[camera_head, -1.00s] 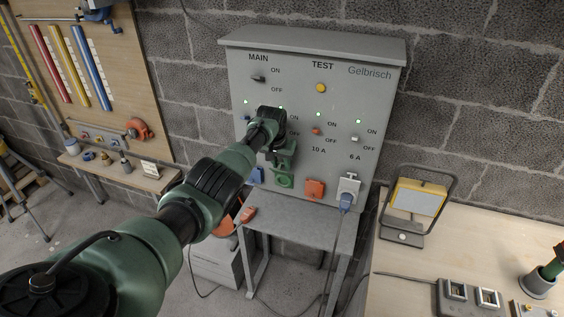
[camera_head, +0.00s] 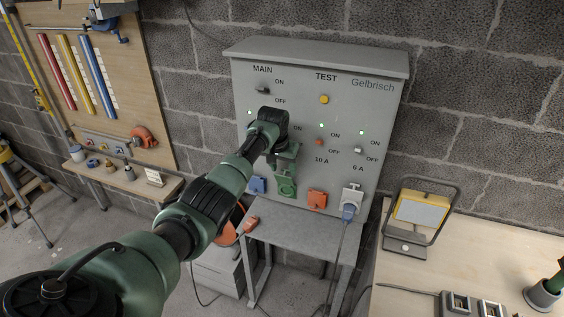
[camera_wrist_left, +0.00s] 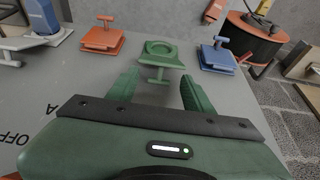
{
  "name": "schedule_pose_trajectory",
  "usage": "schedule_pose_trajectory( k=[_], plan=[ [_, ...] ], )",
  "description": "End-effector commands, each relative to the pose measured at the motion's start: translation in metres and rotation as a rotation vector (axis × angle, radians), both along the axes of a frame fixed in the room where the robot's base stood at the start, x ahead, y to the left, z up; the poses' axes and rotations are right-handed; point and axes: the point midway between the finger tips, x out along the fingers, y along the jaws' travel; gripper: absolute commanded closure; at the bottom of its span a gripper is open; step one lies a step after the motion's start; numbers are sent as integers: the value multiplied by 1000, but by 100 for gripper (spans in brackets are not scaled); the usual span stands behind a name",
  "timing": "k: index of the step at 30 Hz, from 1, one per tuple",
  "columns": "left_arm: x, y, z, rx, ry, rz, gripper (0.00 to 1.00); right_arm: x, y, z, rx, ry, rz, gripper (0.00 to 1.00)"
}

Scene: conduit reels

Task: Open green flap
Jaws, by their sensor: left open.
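The green socket (camera_head: 287,188) is on the lower part of the grey panel (camera_head: 385,110), between a blue and an orange one. In the left wrist view its round face (camera_wrist_left: 160,49) shows uncovered. The green flap appears raised, its T-shaped handle (camera_wrist_left: 156,73) standing out toward my gripper. My left gripper (camera_wrist_left: 160,84) is open, one finger to each side of the handle, with a visible gap at both sides. In the head view my left gripper (camera_head: 284,158) is just above the green socket and partly hides the flap. My right gripper is not in view.
The blue socket (camera_wrist_left: 215,56) and orange socket (camera_wrist_left: 101,39) flank the green one, with flaps down. A grey socket (camera_head: 352,195) holds a blue plug. A table (camera_head: 300,232) stands below the panel. A work lamp (camera_head: 420,212) stands on the right bench.

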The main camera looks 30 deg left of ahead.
Motion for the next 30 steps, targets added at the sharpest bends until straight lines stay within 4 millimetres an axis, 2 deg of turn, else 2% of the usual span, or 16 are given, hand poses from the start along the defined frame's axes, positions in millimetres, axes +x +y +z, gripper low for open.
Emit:
schedule_pose_trajectory(
  k=[9,18,19,23,24,26,29,30],
  plan=[
    [-12,-3,31,1,1,0,49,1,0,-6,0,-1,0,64],
    [-14,-3,34,0,3,1,49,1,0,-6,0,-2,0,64],
    [-14,-3,34,0,3,0,55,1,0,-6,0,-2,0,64],
    [-18,-11,23,9,10,-18,91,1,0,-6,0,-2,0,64],
    [-22,-14,4,19,19,-27,100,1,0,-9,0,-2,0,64],
    [-29,-17,-35,39,30,-44,100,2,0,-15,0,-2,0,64],
    [-51,-27,-122,93,44,-97,100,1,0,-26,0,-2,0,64],
    [-42,-18,-146,225,-31,-199,100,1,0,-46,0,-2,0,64]
  ],
)
